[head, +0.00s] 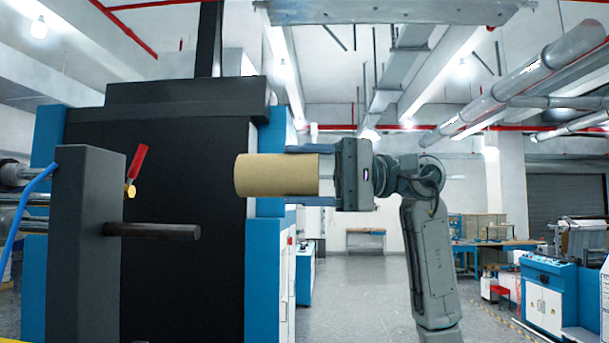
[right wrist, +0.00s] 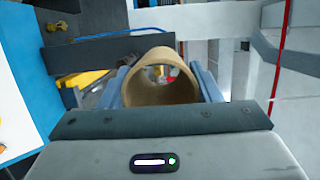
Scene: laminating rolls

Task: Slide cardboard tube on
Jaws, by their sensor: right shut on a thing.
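My right gripper (head: 318,174) is shut on a tan cardboard tube (head: 270,176) and holds it level, its free end pointing left. In the right wrist view the tube (right wrist: 162,78) sits between the two fingers, and I look through its open bore. A dark horizontal shaft (head: 155,231) sticks out to the right from a black post (head: 88,240). The tube is to the right of the shaft's tip and higher in the head view, apart from it. My left gripper is not in view.
A large black and blue machine (head: 190,180) stands behind. A blue hose (head: 25,210) runs at far left.

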